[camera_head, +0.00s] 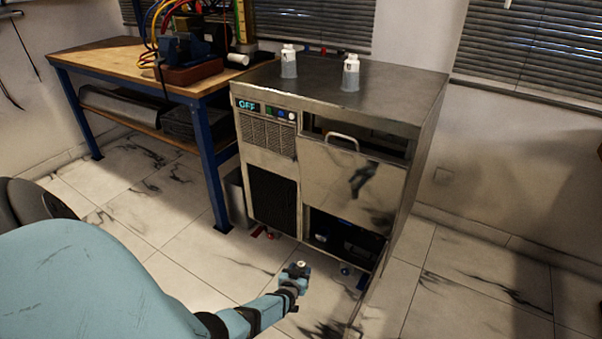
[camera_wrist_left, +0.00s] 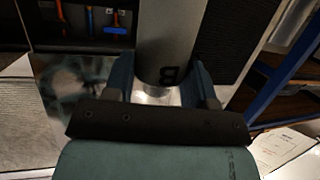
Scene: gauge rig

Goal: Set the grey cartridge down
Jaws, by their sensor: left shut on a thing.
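The grey cartridge (camera_wrist_left: 170,35) is a smooth grey cylinder marked with a dark "B" in the left wrist view. My left gripper (camera_wrist_left: 160,88) is shut on it, with a blue finger on each side. In the head view my left gripper (camera_head: 298,270) is low in front of the steel cabinet (camera_head: 345,185), above the tiled floor. Only a small pale end of the cartridge (camera_head: 301,264) shows there. I cannot see anything supporting the cartridge. My right gripper is not in view.
Two white-topped grey containers (camera_head: 289,64) (camera_head: 351,74) stand on the cabinet top (camera_head: 400,88), which has bare room to their right. The cabinet's display reads OFF, and its lower right bay (camera_head: 340,238) is open. A wooden workbench (camera_head: 105,62) with hoses and tools stands left.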

